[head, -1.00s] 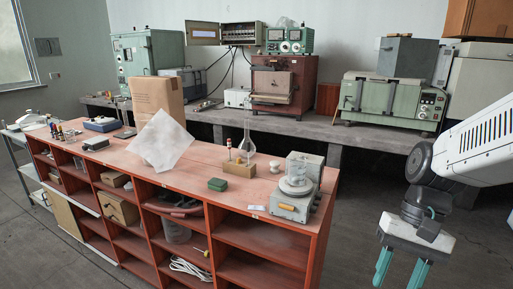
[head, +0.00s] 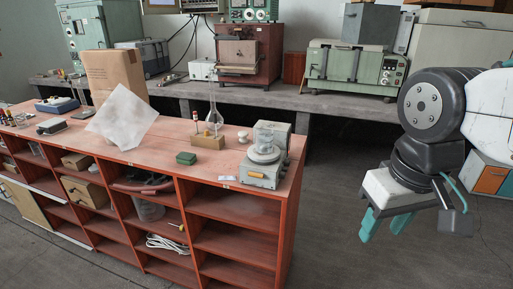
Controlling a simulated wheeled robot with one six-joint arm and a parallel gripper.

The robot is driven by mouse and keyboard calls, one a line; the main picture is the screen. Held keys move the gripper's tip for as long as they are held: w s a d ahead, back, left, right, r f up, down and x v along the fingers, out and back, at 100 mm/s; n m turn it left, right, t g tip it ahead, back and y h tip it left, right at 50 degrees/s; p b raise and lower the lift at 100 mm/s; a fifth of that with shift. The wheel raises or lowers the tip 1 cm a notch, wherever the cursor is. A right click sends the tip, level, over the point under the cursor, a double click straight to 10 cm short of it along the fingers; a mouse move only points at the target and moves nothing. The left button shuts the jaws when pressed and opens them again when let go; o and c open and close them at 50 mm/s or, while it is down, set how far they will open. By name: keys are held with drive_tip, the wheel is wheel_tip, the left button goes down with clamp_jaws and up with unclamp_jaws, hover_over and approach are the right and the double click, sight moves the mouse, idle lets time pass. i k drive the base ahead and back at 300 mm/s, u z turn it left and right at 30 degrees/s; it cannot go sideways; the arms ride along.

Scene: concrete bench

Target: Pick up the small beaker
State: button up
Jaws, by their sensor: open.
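I cannot single out a small beaker for certain. A small white item (head: 243,136) lies between flask and balance, too small to identify. My gripper (head: 385,226) is open, with teal fingers pointing down. It is empty, over the floor right of the shelf unit and apart from everything on it.
A concrete bench (head: 285,98) with machines runs behind. The floor around my gripper is clear.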

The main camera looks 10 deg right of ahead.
sight(264, 133)
drive_tip(key=u, duration=0.3)
drive_tip(key=k, duration=0.35)
drive_tip(key=z, duration=0.3)
drive_tip(key=i, duration=0.45)
drive_tip(key=u, duration=2.15)
drive_tip(key=k, duration=0.9)
drive_tip(key=z, duration=1.7)
drive_tip(key=i, duration=0.5)
drive_tip(key=u, duration=0.05)
